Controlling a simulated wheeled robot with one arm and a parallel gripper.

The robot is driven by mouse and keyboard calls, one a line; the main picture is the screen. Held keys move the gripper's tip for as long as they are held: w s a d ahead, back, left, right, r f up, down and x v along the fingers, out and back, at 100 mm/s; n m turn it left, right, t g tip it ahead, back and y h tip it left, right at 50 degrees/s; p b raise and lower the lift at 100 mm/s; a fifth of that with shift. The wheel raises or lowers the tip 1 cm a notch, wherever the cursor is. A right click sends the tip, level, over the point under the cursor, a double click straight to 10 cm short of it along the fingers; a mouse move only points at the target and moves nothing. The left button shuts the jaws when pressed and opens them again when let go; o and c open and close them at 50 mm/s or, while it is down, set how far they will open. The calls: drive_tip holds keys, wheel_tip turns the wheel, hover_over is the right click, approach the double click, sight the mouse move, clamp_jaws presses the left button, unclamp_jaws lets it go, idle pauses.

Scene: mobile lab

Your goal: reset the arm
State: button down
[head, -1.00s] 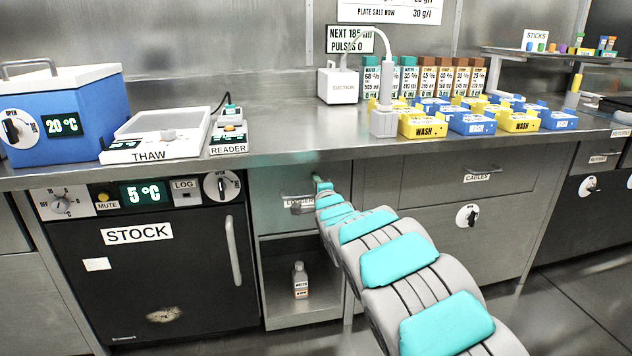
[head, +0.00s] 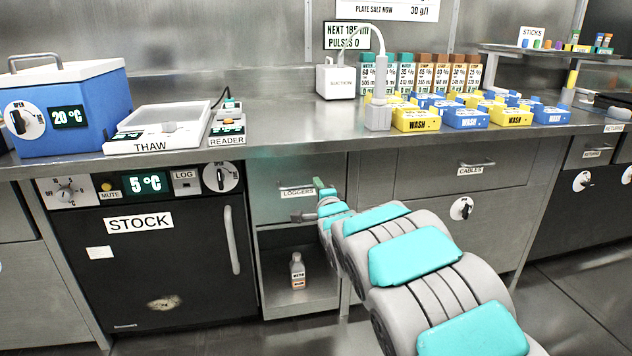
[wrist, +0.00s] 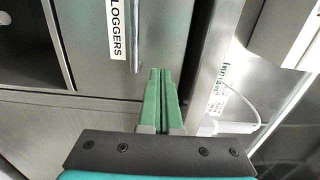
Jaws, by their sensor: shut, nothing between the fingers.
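My arm reaches forward from the lower right of the head view toward the LOGGERS drawer (head: 270,200) under the counter. My gripper (head: 319,184) shows small there, at the right end of the drawer's label. In the wrist view the two green fingers of my gripper (wrist: 160,98) lie together, shut and empty. The fingers point toward the drawer front (wrist: 85,40); whether they touch it I cannot tell. The drawer's handle (wrist: 134,35) is beside the fingertips in that view. The drawer looks closed.
The steel counter (head: 290,140) runs above my gripper, carrying wash trays (head: 415,121), the suction unit (head: 336,82) and the thaw plate (head: 160,128). A bottle (head: 297,270) stands in the open shelf below the drawer. The black STOCK fridge (head: 150,265) is at the left.

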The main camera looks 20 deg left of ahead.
drive_tip(key=s+d+f+n+g+h, duration=0.25)
drive_tip(key=s+d, duration=0.35)
drive_tip(key=d, duration=0.4)
drive_tip(key=s+d+f+n+g+h, duration=0.1)
drive_tip(key=s+d+f+g+h, duration=0.15)
drive_tip(key=s+d, duration=0.55)
drive_tip(key=s+d+f+n+g+h, duration=0.1)
drive_tip(key=s+d+f+g+h, duration=0.3)
drive_tip(key=d, duration=0.9)
drive_tip(key=s+d+n+g, duration=0.2)
drive_tip(key=s+d, duration=0.1)
drive_tip(key=s, duration=0.9)
drive_tip(key=s+d+n+g, duration=0.3)
drive_tip(key=s+d, duration=0.1)
drive_tip(key=s, duration=0.9)
drive_tip(key=s+d+f+n+g, duration=0.1)
drive_tip(key=s+d+n+g, duration=0.1)
drive_tip(key=s, duration=1)
drive_tip(key=shift+s+d+g, duration=0.4)
drive_tip(key=shift+d+g, duration=0.2)
drive_tip(key=shift+d, duration=0.35)
